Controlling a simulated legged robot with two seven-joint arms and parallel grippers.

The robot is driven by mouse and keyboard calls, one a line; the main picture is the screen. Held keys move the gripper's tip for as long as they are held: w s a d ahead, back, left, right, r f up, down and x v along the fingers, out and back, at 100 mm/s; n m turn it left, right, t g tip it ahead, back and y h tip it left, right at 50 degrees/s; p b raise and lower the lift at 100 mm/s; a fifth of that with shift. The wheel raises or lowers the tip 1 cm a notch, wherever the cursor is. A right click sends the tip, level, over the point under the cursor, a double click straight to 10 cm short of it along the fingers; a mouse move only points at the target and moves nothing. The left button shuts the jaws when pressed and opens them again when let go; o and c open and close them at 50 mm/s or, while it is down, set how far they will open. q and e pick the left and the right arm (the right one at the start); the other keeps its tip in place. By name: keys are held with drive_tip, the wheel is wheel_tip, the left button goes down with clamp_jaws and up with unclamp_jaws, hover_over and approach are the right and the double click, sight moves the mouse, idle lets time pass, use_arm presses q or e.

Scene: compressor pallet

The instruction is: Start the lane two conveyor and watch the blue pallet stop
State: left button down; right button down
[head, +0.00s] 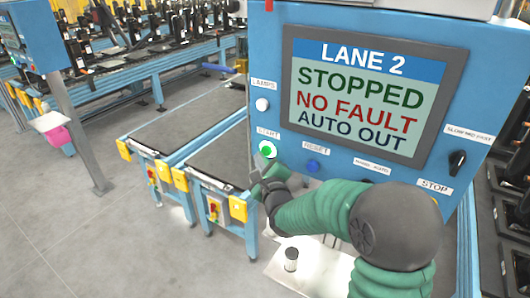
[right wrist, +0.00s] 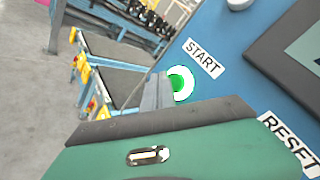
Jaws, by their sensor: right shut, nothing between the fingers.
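The blue control panel (head: 270,50) carries a screen (head: 365,88) reading LANE 2, STOPPED, NO FAULT, AUTO OUT. The green START button (head: 267,150) has a white ring and sits at the panel's lower left. It also shows in the right wrist view (right wrist: 181,84). My right gripper (head: 259,178) is shut and empty just below the button; in the right wrist view its fingers (right wrist: 158,92) are beside the button's left edge. I cannot tell whether they touch it. Conveyor beds (head: 225,155) stand behind, looking empty. I cannot make out a blue pallet. My left gripper is out of view.
A blue RESET button (head: 313,165) and a black selector knob (head: 457,162) are to the right. My right arm covers the panel's lower edge near the STOP label (head: 435,187). A small cylinder (head: 291,258) stands on a pale shelf below. Open floor lies left.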

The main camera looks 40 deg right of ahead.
drive_tip(key=shift+w+d+r, duration=0.1)
drive_tip(key=shift+d, duration=0.25)
